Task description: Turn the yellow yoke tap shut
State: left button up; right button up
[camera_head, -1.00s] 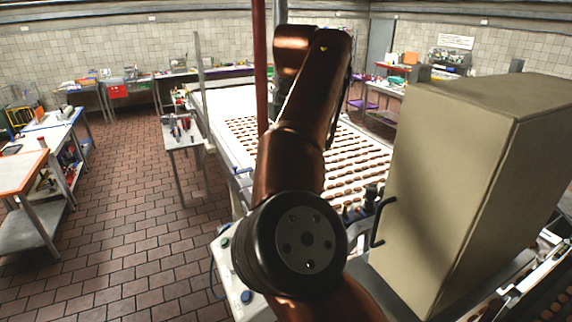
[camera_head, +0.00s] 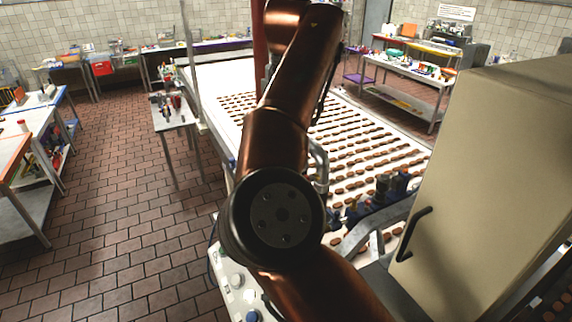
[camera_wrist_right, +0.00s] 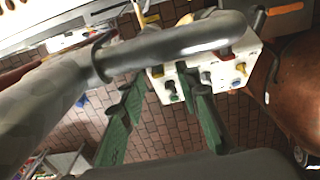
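I cannot make out the yellow yoke tap for certain in either view. My left gripper is out of view.
A conveyor (camera_head: 215,85) with rows of brown biscuits runs behind the arm. A large beige cabinet (camera_head: 500,170) with a black handle stands close at right. A white button panel (camera_head: 232,277) is at the lower middle. The brick floor at left is open.

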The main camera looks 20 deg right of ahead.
notch_tip(320, 180, down, 5)
jog(key=shift+w+r, duration=0.15)
jog(key=shift+f, duration=0.65)
jog(key=c, duration=0.7)
jog(key=shift+c, duration=0.5)
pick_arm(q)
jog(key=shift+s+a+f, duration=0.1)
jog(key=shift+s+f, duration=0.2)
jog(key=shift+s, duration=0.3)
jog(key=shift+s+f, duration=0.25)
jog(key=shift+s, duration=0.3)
pick_arm(e)
grip_shut()
pick_arm(q)
jog(key=shift+b, duration=0.3)
